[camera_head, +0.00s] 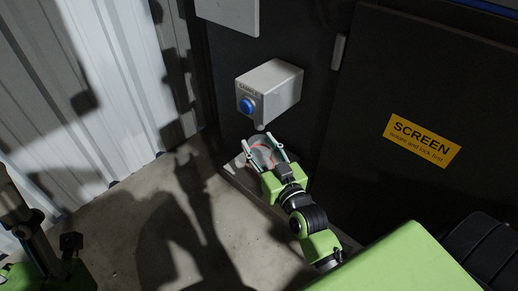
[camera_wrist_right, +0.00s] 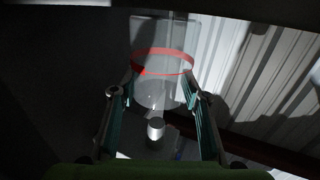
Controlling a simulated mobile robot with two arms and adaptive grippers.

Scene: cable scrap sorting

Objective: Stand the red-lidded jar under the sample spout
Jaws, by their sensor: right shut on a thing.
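The jar (camera_head: 262,154) is clear glass with a red ring. My right gripper (camera_head: 266,152) is shut on it, one finger on each side. The sample spout (camera_head: 260,127) is a small nub under the grey box marked SAMPLE (camera_head: 275,88), which has a blue button. The jar is just below the spout in the head view; I cannot tell whether it rests on anything. In the right wrist view the jar (camera_wrist_right: 160,92) shows its red ring between the fingers (camera_wrist_right: 160,105). A small pale cylinder (camera_wrist_right: 156,129) shows there too; I cannot tell what it is. My left gripper's fingers are out of view.
A dark cabinet with a yellow SCREEN label (camera_head: 423,140) fills the right. A grey ledge (camera_head: 236,177) runs along its foot. A white corrugated wall (camera_head: 75,85) is on the left. The concrete floor (camera_head: 120,235) is open and crossed by shadows.

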